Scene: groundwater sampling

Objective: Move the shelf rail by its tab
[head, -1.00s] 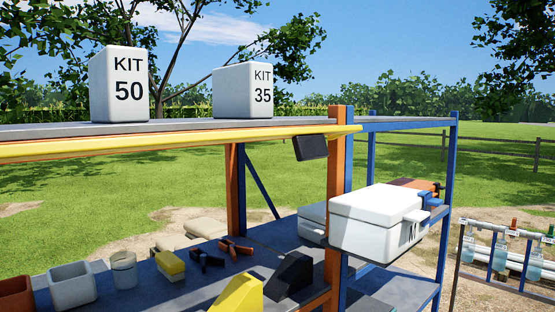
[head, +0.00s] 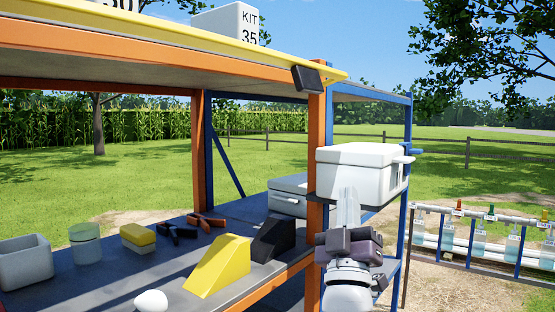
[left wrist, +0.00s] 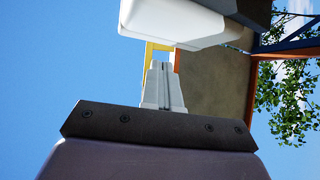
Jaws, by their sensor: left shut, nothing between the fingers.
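The shelf rail (head: 230,36) is a long yellow strip along the front edge of the upper shelf. Its black tab (head: 307,79) hangs below its right end, close to the orange post. My left gripper (head: 347,192) points up in front of the white case, below and right of the tab, apart from it. Its pale fingers are together and empty. In the left wrist view the shut fingers (left wrist: 163,68) point toward a yellow strip (left wrist: 150,48), perhaps the rail. I cannot make out the tab for sure there. My right gripper is not in view.
A white case (head: 360,165) stands right behind my left fingers, beside the orange post (head: 316,120). Yellow (head: 220,265) and black (head: 274,238) wedges and small bins sit on the lower shelf. The KIT 35 box (head: 228,22) is on top. Air below the tab looks free.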

